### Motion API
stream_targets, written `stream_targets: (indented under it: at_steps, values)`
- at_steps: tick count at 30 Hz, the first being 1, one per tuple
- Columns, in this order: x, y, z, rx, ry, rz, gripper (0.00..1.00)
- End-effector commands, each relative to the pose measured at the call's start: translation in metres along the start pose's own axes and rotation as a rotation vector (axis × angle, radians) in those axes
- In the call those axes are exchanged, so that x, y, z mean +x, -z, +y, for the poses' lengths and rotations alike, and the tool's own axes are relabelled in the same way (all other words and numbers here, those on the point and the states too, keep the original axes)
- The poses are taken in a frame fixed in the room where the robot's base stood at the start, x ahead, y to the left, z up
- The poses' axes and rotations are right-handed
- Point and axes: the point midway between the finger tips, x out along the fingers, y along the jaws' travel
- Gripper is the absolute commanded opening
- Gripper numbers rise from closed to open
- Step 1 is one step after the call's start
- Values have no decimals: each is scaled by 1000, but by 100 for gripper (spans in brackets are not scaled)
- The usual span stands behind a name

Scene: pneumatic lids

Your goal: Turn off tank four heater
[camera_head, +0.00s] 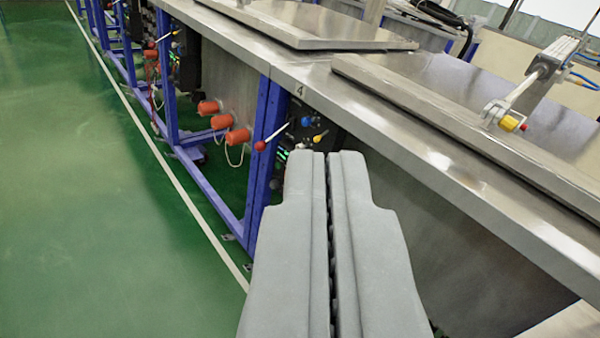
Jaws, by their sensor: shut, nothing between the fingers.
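My gripper (326,158) is shut and empty, pointing forward in the middle of the view. Beyond its tips is a dark control panel (288,150) under the bench edge, below a label "4" (299,90). A lever with a red ball knob (260,146) sticks out to the left of this panel. A blue knob (306,122) and a yellow knob (319,137) show on the panel, just above the fingertips. The gripper looks apart from them. The lower part of the panel is hidden behind the gripper. I cannot tell which control belongs to the heater.
Steel tanks with flat lids (480,140) run along the right. A pneumatic cylinder (540,75) stands on the near lid. Orange caps (238,136) and blue frame posts (262,155) line the tank fronts. The green floor (90,200) at left is clear.

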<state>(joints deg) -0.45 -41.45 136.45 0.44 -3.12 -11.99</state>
Motion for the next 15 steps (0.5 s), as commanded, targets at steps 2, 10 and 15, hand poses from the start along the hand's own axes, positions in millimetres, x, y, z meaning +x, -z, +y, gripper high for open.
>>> stream_targets:
  at_steps: [2, 10, 15]
  values:
    - [20, -6, -2, -40, 2, -2, 0]
    - [78, -23, -8, -184, 1, 12, 0]
    - [114, -37, -12, -275, -1, 20, 0]
